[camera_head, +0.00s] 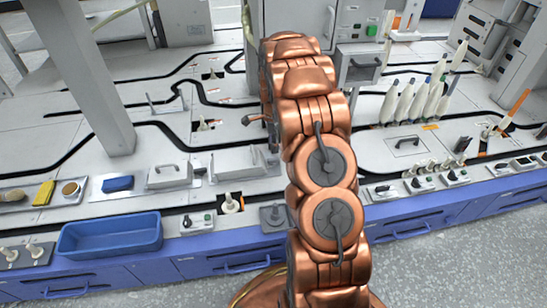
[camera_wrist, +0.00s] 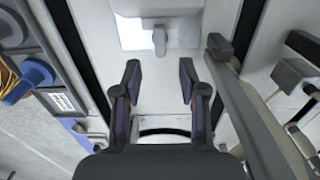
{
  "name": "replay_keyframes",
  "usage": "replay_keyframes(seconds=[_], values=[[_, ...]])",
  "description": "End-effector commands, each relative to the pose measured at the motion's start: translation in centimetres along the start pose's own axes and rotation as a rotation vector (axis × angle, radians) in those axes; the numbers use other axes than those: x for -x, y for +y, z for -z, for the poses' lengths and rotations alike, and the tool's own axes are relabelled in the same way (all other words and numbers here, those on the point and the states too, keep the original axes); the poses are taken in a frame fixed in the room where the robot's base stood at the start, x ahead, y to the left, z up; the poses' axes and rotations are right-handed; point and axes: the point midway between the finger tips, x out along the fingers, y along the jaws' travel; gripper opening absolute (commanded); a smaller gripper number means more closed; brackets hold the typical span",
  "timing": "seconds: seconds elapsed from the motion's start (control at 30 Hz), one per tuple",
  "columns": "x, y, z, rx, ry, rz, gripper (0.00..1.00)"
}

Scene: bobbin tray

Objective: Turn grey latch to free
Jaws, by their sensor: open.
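In the wrist view, a small grey latch-like tab (camera_wrist: 160,40) stands out from a bright, pale plate (camera_wrist: 130,32) at the top centre. My gripper (camera_wrist: 159,72) is open and empty, with one dark finger on each side of the picture's middle. The tab lies just beyond the fingertips, roughly centred between them and apart from both. I cannot tell how far it is turned. In the head view my copper arm covers the middle of the bench, and the gripper and the tab cannot be made out there.
In the wrist view a long grey bar (camera_wrist: 250,115) runs close along the right, with a dark end block. A blue knob (camera_wrist: 32,80) is at left. In the head view, a blue tray (camera_head: 110,234) sits front left and white bobbins (camera_head: 412,100) stand at right.

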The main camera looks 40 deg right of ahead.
Motion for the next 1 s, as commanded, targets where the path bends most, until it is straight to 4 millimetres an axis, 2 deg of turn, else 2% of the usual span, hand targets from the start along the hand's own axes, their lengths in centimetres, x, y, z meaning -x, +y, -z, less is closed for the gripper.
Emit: replay_keyframes(seconds=[0.53, 0.87, 1.0], values=[[-6.8, 0.1, 0.0, 0.003, 0.000, -0.002, 0.42], [-7.3, 0.0, 0.0, 0.003, 0.000, 0.001, 0.42], [-7.3, 0.0, 0.0, 0.003, 0.000, 0.001, 0.29]])
